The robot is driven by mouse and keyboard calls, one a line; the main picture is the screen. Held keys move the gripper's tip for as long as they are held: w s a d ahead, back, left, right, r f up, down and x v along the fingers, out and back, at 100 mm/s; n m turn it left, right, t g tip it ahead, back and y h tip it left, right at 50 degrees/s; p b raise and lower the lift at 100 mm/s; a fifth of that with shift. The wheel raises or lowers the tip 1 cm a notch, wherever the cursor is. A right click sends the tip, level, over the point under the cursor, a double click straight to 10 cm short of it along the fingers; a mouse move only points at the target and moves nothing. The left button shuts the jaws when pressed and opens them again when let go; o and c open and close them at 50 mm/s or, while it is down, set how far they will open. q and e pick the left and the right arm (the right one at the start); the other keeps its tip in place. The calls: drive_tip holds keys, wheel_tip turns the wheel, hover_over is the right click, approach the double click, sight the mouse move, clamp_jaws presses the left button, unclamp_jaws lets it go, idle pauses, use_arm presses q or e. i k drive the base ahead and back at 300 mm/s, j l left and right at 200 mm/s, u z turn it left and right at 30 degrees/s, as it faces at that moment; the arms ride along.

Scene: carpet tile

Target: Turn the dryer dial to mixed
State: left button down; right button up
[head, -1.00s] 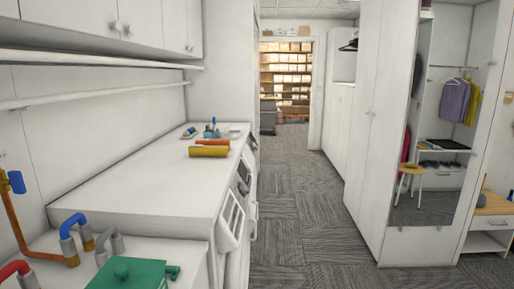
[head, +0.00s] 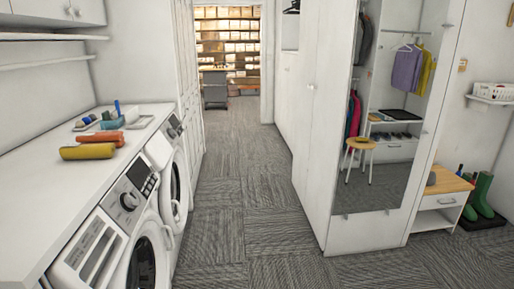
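Two white front-loading machines stand side by side under the white counter on the left. The nearer machine (head: 112,232) has a round silver dial (head: 129,201), a dark display and a round door, partly cut off at the bottom. The farther machine (head: 165,165) has its own dial (head: 172,133) and a round door with a handle. I cannot tell which one is the dryer, and the dial markings are too small to read. Neither of my grippers is in view.
Rolls (head: 88,151), small bottles and trays lie on the counter (head: 40,205). The carpeted aisle (head: 235,190) is clear toward the lit shelves (head: 227,40). A white wardrobe with a mirror (head: 375,170) and a small cabinet (head: 440,200) with green boots (head: 482,195) stand right.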

sight(172, 131)
drive_tip(key=i+u, duration=0.1)
drive_tip(key=i, duration=0.7)
drive_tip(key=i+l+u, duration=0.1)
drive_tip(key=i, duration=0.7)
drive_tip(key=i+l+u, duration=0.1)
drive_tip(key=i, duration=0.7)
